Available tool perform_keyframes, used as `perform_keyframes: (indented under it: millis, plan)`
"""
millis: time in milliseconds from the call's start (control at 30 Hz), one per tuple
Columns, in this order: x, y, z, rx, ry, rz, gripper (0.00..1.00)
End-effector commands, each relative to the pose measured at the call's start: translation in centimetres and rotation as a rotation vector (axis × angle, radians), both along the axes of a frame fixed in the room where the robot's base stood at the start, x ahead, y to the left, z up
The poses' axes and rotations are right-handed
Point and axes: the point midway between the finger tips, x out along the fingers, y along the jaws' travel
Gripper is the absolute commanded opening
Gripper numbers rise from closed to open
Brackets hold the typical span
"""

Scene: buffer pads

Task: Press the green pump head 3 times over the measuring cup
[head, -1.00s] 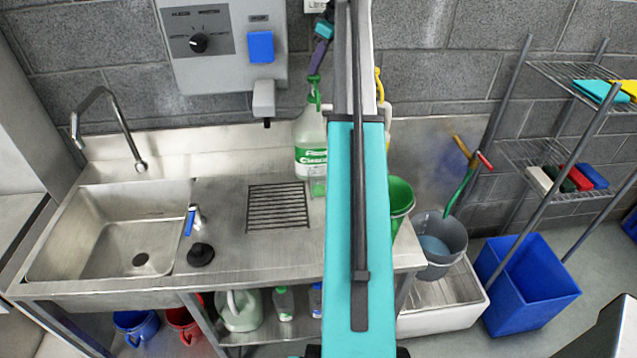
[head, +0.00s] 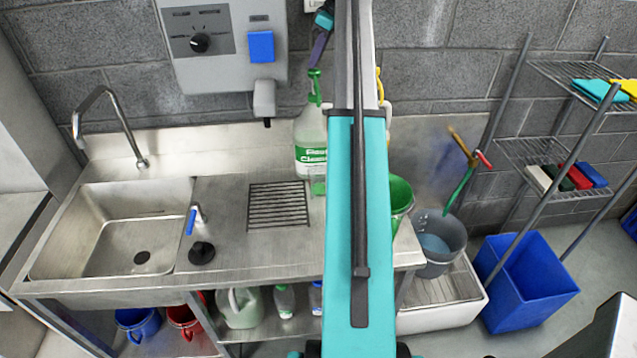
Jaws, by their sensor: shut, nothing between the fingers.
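The large clear pump bottle (head: 309,133) with a green and white label stands at the back of the steel counter, partly hidden by my teal arm. Its green pump head (head: 314,84) is on top. My gripper (head: 315,66) is shut and empty, its purple fingers pointing down at the top of the pump head. The tips meet the pump head in the picture; I cannot tell whether they touch. The small greenish measuring cup (head: 318,186) stands in front of the bottle, partly hidden by my arm. Its contents cannot be made out.
A grey wall dispenser (head: 222,70) hangs left of the bottle. A drain grate (head: 278,206) and sink (head: 110,235) lie to the left. A green bucket (head: 400,194) and a grey bucket (head: 440,240) are to the right, beside a wire rack (head: 552,152).

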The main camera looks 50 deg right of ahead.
Motion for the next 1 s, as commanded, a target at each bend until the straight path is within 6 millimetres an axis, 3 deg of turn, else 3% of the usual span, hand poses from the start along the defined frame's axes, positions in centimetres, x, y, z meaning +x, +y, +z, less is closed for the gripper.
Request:
perform_keyframes:
  millis: [1000]
  plan:
    - [-0.1, 0.0, -2.8, 0.001, 0.003, 0.0, 0.0]
